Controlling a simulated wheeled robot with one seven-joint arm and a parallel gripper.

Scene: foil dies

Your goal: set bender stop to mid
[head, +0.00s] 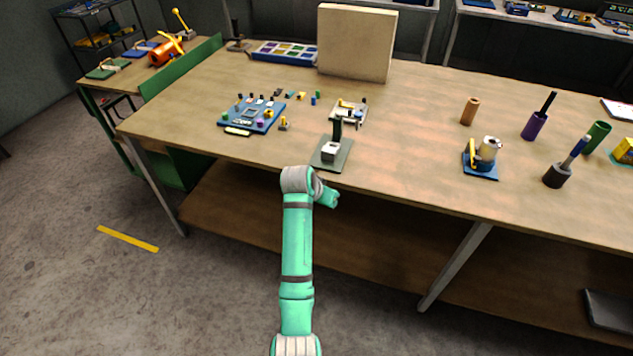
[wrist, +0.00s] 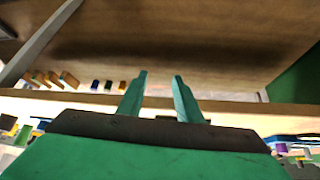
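What looks like the bender (head: 481,170) stands on the right half of the workbench near its front edge. It has a blue base, a cream roller and a yellow upright part. Its stop and the stop's setting are too small to make out. My gripper (head: 331,197) is in front of the bench's front edge, below and left of the bender and well apart from it. In the wrist view my gripper (wrist: 160,82) shows two teal fingers spread apart with nothing between them.
A small press (head: 331,152) stands at the bench's front edge, just beyond my gripper. A blue die board (head: 238,122) is to its left. A purple cup (head: 534,126) and a dark holder (head: 556,177) stand right of the bender. The bench (head: 415,150) is clear between press and bender.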

